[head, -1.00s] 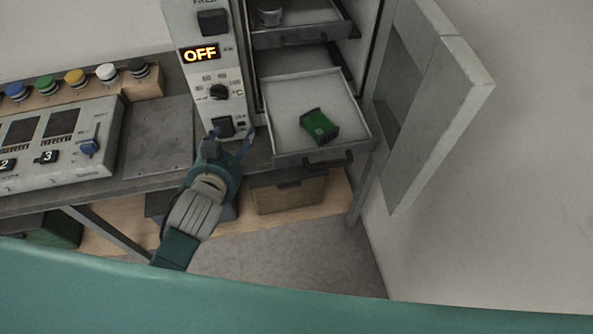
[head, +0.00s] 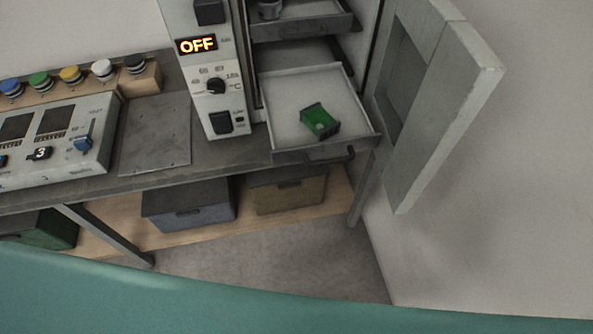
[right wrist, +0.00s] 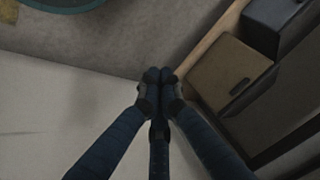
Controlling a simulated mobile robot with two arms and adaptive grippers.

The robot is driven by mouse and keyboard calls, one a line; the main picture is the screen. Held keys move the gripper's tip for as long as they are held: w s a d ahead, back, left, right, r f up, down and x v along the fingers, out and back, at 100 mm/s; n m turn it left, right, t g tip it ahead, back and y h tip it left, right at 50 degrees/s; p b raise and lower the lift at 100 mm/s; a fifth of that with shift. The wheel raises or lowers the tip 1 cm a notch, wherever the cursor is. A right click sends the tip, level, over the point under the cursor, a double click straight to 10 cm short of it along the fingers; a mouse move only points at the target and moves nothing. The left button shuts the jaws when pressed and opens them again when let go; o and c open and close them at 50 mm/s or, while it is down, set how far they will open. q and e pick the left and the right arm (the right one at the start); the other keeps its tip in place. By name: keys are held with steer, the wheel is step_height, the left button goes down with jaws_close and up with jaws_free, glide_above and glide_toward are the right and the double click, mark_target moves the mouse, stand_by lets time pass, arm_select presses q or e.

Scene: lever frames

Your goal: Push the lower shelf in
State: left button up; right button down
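The lower shelf (head: 285,88) is a pale tray with a grey front and a dark handle (head: 335,157). It sticks out of the open cabinet in the head view. A green and black part (head: 320,122) lies on it. The upper shelf (head: 298,32) is above it, partly cut off by the top edge. My right gripper (right wrist: 160,75) shows only in the right wrist view; its fingertips are together with nothing visible between them. My left gripper is not in view.
The cabinet door (head: 430,110) stands open at the right. The control panel (head: 214,85) reads OFF. Storage boxes, one brown (head: 290,192) and one grey (head: 190,205), stand under the bench; the brown one also shows in the right wrist view (right wrist: 228,72). Floor in front is clear.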

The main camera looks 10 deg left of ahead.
mark_target(294, 158)
steer(key=w+a+r+m+t+y+b, duration=0.1)
steer(key=w+a+r+m+t, duration=0.1)
steer(key=w+a+r, duration=0.3)
steer(key=w+a+r+m+t+y, duration=0.1)
steer(key=w+a+r+t, duration=0.15)
steer(key=r, duration=0.35)
steer(key=w+a+r+m+t+b, duration=0.1)
steer(key=w+a+r+m+t, duration=0.15)
steer(key=r, duration=0.75)
steer(key=w+a+r+m+t+b, duration=0.15)
steer(key=r+m, duration=0.25)
steer(key=r, duration=0.7)
steer(key=w+a+r+m+t, duration=0.15)
steer(key=r+m, duration=0.25)
steer(key=r, duration=0.6)
steer(key=shift+t+y, duration=0.4)
steer(key=p+x, duration=0.3)
steer(key=x, duration=0.8)
steer(key=shift+w+a, duration=0.2)
steer(key=shift+w, duration=0.15)
steer(key=shift+w+a, duration=0.15)
steer(key=shift+w, duration=0.25)
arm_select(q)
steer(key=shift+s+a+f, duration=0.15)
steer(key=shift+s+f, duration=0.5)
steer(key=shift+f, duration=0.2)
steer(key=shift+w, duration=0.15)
